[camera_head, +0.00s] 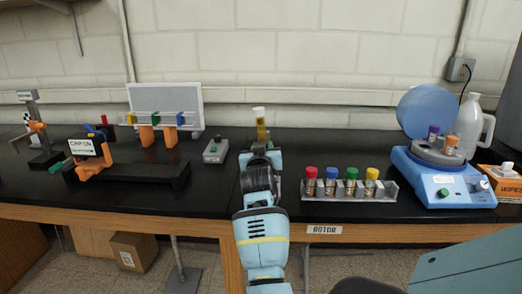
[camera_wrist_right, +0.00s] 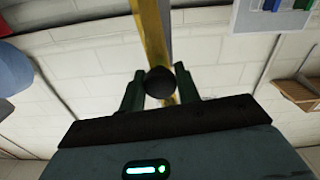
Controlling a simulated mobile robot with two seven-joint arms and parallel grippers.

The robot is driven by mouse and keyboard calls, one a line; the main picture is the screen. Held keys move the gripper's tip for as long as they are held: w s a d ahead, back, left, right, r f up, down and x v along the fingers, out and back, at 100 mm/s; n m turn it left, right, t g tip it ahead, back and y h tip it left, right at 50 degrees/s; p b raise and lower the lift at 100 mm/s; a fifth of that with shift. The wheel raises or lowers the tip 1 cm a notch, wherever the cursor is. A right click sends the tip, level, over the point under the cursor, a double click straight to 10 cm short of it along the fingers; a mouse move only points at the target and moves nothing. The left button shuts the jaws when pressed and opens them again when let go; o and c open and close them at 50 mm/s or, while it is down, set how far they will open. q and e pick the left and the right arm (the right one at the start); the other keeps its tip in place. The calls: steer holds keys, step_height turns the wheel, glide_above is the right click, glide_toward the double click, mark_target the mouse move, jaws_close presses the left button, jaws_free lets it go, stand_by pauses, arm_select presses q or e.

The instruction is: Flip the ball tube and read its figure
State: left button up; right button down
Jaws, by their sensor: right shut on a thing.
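The ball tube (camera_head: 261,130) shows in the head view as a slim yellowish tube with a pale top end, standing roughly upright above my right gripper (camera_head: 262,152). In the right wrist view the tube (camera_wrist_right: 153,35) is a long yellow bar. A dark round end or ball (camera_wrist_right: 160,81) sits between the two fingers of my right gripper (camera_wrist_right: 160,92), which is shut on the tube. The fingers and wrist hide the tube's lower part in the head view. No figure on it is readable. My left gripper is not in view.
A rack (camera_head: 342,194) holds tubes with red, blue, green and yellow caps. A blue centrifuge (camera_head: 440,190) with its lid up stands right, beside a white jug (camera_head: 470,125). A small grey box (camera_head: 215,151) and an orange-armed fixture (camera_head: 95,165) are left.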

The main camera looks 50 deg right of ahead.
steer(key=shift+m, duration=0.7)
steer(key=c, duration=1.1)
jaws_free()
steer(key=shift+o, duration=0.2)
steer(key=shift+s+a, duration=0.1)
steer(key=v, duration=0.7)
steer(key=shift+s+a, duration=0.2)
